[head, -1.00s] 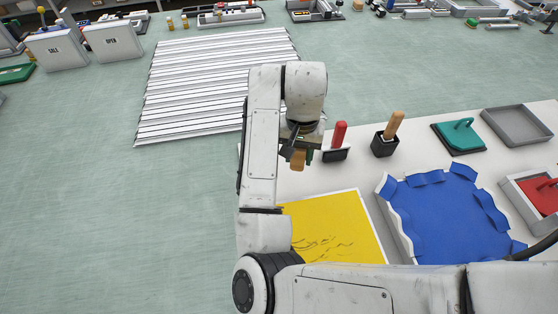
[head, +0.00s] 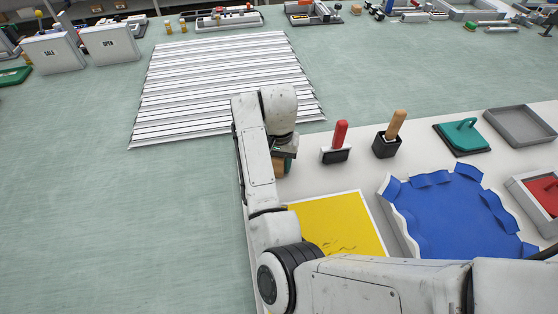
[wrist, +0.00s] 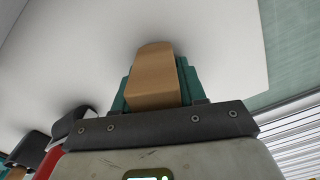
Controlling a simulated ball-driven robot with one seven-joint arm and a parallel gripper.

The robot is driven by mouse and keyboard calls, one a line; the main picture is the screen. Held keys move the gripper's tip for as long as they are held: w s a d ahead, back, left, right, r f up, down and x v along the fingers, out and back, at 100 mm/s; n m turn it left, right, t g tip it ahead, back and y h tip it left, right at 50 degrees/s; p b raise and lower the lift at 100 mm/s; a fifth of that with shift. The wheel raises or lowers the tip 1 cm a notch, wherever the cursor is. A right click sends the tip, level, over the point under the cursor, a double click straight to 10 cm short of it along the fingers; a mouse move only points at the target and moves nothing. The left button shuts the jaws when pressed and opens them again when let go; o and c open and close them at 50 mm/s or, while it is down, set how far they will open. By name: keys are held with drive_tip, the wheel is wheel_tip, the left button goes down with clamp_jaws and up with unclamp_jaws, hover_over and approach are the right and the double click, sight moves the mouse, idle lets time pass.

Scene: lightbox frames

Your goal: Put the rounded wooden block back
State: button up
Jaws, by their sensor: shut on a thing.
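The rounded wooden block (wrist: 153,75) is light brown, with a rounded far end, in the wrist view. My gripper (wrist: 152,98) is shut on it, with teal finger parts showing on both sides. In the head view my gripper (head: 285,158) hangs at the left part of the white table (head: 310,180), and a bit of the block (head: 278,167) shows below it, partly hidden by my arm. White surface lies beyond the block in the wrist view. I cannot tell whether the block touches it.
Right of my gripper stand a red-handled tool (head: 339,137) and a wooden-handled tool in a black holder (head: 388,140). A teal handled block (head: 462,138), a grey tray (head: 520,124), a blue-lined tray (head: 445,212) and a yellow panel (head: 335,222) lie nearby. A slatted white panel (head: 220,80) lies beyond.

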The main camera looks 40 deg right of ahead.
drive_tip(key=shift+s+f, duration=0.1)
drive_tip(key=shift+f, duration=0.55)
drive_tip(key=o, duration=0.9)
drive_tip(key=shift+s+f, duration=0.1)
drive_tip(key=shift+f, duration=0.1)
drive_tip(key=shift+o, duration=0.2)
drive_tip(key=r+p, duration=0.1)
drive_tip(key=r, duration=0.6)
drive_tip(key=r+p, duration=0.1)
drive_tip(key=r, duration=0.5)
drive_tip(key=shift+w+r, duration=0.2)
drive_tip(key=shift+r, duration=0.2)
